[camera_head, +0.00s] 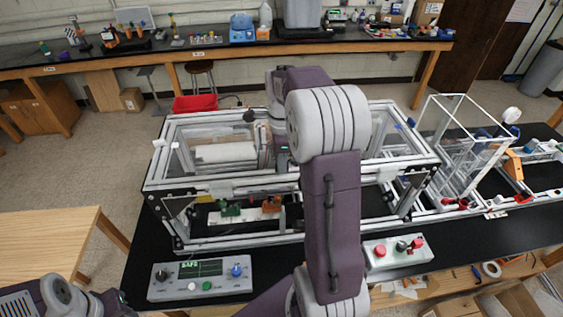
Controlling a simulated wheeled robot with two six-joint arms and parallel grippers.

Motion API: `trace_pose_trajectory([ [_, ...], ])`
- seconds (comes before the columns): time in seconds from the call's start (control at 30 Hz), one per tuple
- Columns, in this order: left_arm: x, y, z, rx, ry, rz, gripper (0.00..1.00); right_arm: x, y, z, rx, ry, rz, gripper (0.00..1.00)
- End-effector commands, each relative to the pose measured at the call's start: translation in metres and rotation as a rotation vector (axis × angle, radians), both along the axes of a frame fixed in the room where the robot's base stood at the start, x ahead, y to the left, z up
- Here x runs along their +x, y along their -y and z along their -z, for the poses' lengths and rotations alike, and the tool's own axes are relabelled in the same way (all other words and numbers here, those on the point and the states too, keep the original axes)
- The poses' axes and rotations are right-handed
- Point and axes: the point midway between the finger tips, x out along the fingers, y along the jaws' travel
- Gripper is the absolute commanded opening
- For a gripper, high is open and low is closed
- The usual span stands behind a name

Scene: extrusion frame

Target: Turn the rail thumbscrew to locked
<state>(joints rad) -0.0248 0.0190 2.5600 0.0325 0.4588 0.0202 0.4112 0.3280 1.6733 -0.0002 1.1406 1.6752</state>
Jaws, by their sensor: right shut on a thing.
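The aluminium extrusion frame (240,186) with clear panels stands on the black bench. My right arm reaches over it from the front and covers much of its middle. My right gripper (269,148) is at the frame's upper middle, partly hidden behind my arm. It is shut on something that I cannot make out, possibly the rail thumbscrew. A round black knob (249,116) shows just left of it near the back rail; I cannot tell whether this is the thumbscrew. Of my left arm, only a link shows at the lower left corner; its gripper is out of view.
A control box (201,277) with a green "SAFE" display lies in front of the frame. A smaller box (398,251) with red buttons lies right of my arm. An open clear-walled frame (464,143) stands at the right. A red bin (195,104) is behind.

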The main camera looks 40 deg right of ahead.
Motion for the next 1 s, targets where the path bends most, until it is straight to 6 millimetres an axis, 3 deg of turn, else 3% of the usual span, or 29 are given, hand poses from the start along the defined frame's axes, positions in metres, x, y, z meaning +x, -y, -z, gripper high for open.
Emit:
trace_pose_trajectory([
  [0.37, 0.000, 0.000, 0.000, 0.000, 0.000, 0.000, 0.37, 0.001, 0.001, -0.001, -0.003, 0.004, 0.005, 0.00],
  [0.4, 0.000, 0.000, 0.000, 0.000, 0.000, 0.000, 0.37, 0.001, 0.001, -0.001, -0.003, 0.004, 0.005, 0.19],
  [0.47, 0.000, 0.000, 0.000, 0.000, 0.000, 0.000, 0.37, 0.001, 0.001, -0.001, -0.002, 0.003, 0.005, 0.33],
  [0.8, 0.000, 0.000, 0.001, 0.000, 0.000, 0.000, 0.37, 0.001, 0.001, -0.004, -0.002, 0.003, 0.004, 0.33],
  [1.0, 0.000, 0.000, 0.009, 0.000, 0.000, 0.000, 0.37, 0.002, 0.001, -0.043, -0.004, 0.008, 0.004, 0.33],
])
